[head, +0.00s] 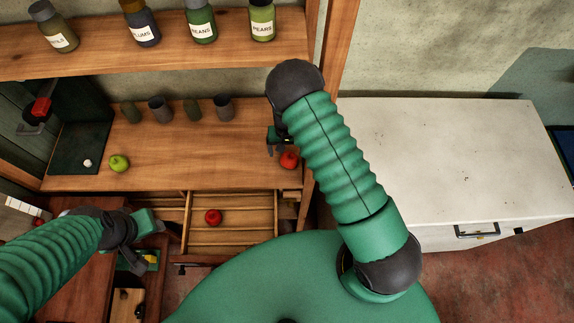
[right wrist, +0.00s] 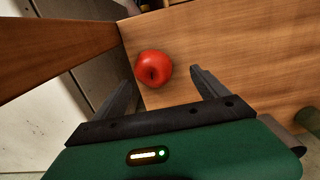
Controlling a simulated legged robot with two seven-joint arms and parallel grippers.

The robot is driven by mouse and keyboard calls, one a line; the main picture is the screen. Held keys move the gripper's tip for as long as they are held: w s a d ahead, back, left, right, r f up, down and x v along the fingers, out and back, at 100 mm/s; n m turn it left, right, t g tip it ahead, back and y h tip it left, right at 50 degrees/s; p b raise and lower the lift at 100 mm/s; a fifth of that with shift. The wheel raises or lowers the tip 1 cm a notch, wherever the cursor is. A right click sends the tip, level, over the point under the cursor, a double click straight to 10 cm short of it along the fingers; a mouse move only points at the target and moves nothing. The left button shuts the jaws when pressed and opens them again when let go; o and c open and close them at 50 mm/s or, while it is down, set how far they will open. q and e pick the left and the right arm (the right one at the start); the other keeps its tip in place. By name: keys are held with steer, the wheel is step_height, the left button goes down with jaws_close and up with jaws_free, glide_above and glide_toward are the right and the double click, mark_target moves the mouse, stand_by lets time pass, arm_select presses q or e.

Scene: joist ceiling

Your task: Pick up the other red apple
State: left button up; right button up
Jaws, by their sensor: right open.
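One red apple (head: 289,159) sits on the wooden shelf near its right end; it also shows in the right wrist view (right wrist: 154,68). My right gripper (head: 279,141) is open and empty over that shelf end, close to this apple. In the right wrist view the apple lies just beyond and between the two fingertips (right wrist: 164,78), not gripped. A second red apple (head: 213,217) lies in the open slatted wooden drawer below the shelf. My left gripper (head: 148,222) is low at the left, left of the drawer; its fingers are not clear.
A green apple (head: 119,163) and several small dark cups (head: 160,109) stand on the same shelf. Labelled jars (head: 202,22) line the upper shelf. An upright wooden post (head: 337,50) borders the shelf's right end. A white cabinet (head: 440,155) with a clear top stands right.

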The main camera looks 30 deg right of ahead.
mark_target(290, 156)
steer(key=f+b, duration=0.1)
steer(key=d+f+b, duration=0.1)
steer(key=f, duration=0.1)
steer(key=s+f+b, duration=0.1)
steer(key=f, duration=0.1)
steer(key=shift+s+d+f, duration=0.1)
steer(key=shift+d+f, duration=0.05)
steer(key=shift+f, duration=0.1)
steer(key=shift+r, duration=0.15)
steer(key=shift+a, duration=0.25)
steer(key=shift+c, duration=0.4)
steer(key=shift+a, duration=0.25)
steer(key=c, duration=0.7)
arm_select(q)
steer(key=f, duration=0.1)
steer(key=d+f, duration=0.1)
steer(key=shift+s+d+f, duration=0.1)
steer(key=shift+f, duration=0.3)
arm_select(e)
steer(key=shift+d, duration=0.3)
steer(key=c, duration=0.8)
